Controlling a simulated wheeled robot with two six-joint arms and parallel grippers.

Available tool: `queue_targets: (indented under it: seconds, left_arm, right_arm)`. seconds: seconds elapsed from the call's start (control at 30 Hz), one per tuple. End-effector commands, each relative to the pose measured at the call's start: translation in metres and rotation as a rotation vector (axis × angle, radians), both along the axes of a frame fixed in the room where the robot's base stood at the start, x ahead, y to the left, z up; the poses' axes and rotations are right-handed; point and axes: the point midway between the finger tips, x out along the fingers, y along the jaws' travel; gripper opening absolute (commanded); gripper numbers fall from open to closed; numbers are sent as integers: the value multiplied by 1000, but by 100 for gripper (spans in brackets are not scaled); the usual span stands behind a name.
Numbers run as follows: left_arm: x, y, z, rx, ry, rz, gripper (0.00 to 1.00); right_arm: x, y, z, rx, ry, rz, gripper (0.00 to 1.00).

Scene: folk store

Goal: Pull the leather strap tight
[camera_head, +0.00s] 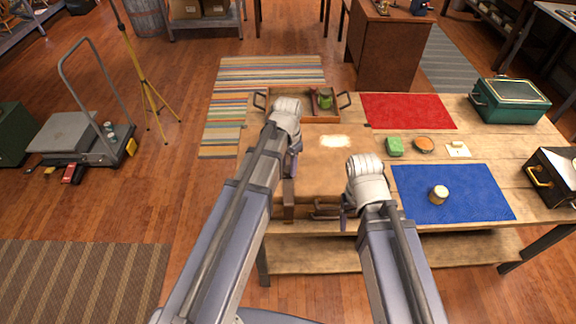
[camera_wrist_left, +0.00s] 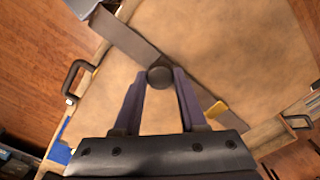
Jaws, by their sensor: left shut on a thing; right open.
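A tan, broad flat-topped piece (camera_head: 325,165) lies on the wooden table, partly hidden by my arms. In the left wrist view a grey-brown strap (camera_wrist_left: 126,40) runs diagonally across its tan surface (camera_wrist_left: 235,50). A dark round knob (camera_wrist_left: 160,76) sits on the strap, and a brass-coloured piece (camera_wrist_left: 217,108) shows further along it. My left gripper (camera_wrist_left: 160,80) has its fingertips on either side of the knob, shut on it; it also shows in the head view (camera_head: 294,158). My right gripper (camera_head: 346,212) is open near the front edge; its fingertips are mostly hidden.
A tray (camera_head: 275,118) with dark handles and a green item stands behind.

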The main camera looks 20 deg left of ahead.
Motion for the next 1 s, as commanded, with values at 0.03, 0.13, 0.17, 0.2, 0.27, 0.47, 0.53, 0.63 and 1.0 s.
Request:
queue_targets:
  seconds: [0.03,0.13,0.17,0.2,0.27,0.47,0.53,0.63,1.0]
  left_arm:
    - [0,0,0,0,0,0,0]
    - [0,0,0,0,0,0,0]
    - [0,0,0,0,0,0,0]
    - [0,0,0,0,0,0,0]
    - [0,0,0,0,0,0,0]
    - [0,0,0,0,0,0,0]
    - [0,0,0,0,0,0,0]
    - [0,0,0,0,0,0,0]
    - [35,9,0,0,0,1,0]
  right_arm:
    - [0,0,0,0,0,0,68]
    - [0,0,0,0,0,0,68]
    - [0,0,0,0,0,0,68]
    - [0,0,0,0,0,0,68]
    - [0,0,0,0,0,0,68]
    - [0,0,0,0,0,0,68]
    - [0,0,0,0,0,0,68]
    - [0,0,0,0,0,0,68]
    - [0,0,0,0,0,0,68]
